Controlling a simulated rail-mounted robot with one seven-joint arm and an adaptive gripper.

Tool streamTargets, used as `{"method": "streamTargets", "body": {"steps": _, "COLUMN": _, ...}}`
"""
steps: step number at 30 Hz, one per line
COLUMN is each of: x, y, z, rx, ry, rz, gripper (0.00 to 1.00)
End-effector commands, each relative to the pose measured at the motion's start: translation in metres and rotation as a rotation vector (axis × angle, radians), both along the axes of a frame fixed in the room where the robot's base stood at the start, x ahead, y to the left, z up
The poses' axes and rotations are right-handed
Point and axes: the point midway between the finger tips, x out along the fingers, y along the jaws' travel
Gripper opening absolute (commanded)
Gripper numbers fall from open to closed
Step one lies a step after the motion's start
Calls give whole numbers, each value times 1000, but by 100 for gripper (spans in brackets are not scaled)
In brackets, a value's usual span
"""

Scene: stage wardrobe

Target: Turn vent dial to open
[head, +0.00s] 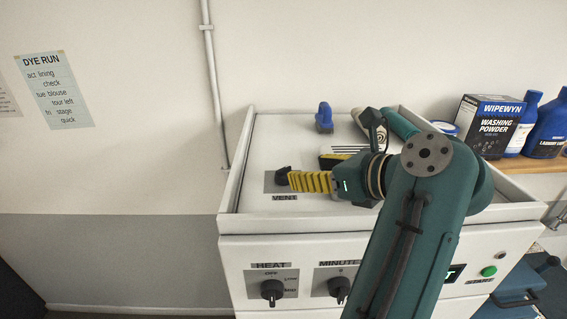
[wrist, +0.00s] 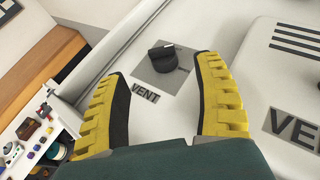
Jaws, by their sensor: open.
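The vent dial (head: 282,175) is a small black knob on a grey plate, on the white machine's top panel above a VENT label. In the wrist view the dial (wrist: 163,58) sits just beyond the fingertips and between their lines; I cannot read the small print beside it. My gripper (head: 294,181) has yellow ribbed fingers and reaches in from the right, close to the dial. In the wrist view my gripper (wrist: 161,68) is open, with nothing between its fingers. I cannot tell whether a finger touches the dial.
A raised rim (head: 236,165) edges the machine top. A blue object (head: 324,117) stands toward its back. On the front are the HEAT knob (head: 272,290), MINUTES knob (head: 339,289) and green START button (head: 489,271). A washing powder box (head: 491,125) stands on the right shelf.

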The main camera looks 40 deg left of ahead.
Motion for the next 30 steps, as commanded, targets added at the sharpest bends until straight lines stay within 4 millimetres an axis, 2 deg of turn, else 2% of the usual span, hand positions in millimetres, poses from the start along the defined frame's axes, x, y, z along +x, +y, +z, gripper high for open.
{"method": "streamTargets", "body": {"steps": 3, "x": 1, "y": 28, "z": -8, "rx": -1, "ry": 2, "rz": 4, "gripper": 68}}
{"method": "streamTargets", "body": {"steps": 9, "x": 5, "y": 65, "z": -24, "rx": -1, "ry": 0, "rz": 1, "gripper": 68}}
{"method": "streamTargets", "body": {"steps": 14, "x": 7, "y": 78, "z": -32, "rx": -1, "ry": -2, "rz": -1, "gripper": 68}}
{"method": "streamTargets", "body": {"steps": 22, "x": 7, "y": 79, "z": -33, "rx": 0, "ry": -3, "rz": -2, "gripper": 68}}
{"method": "streamTargets", "body": {"steps": 30, "x": 7, "y": 79, "z": -33, "rx": 0, "ry": -3, "rz": -2, "gripper": 17}}
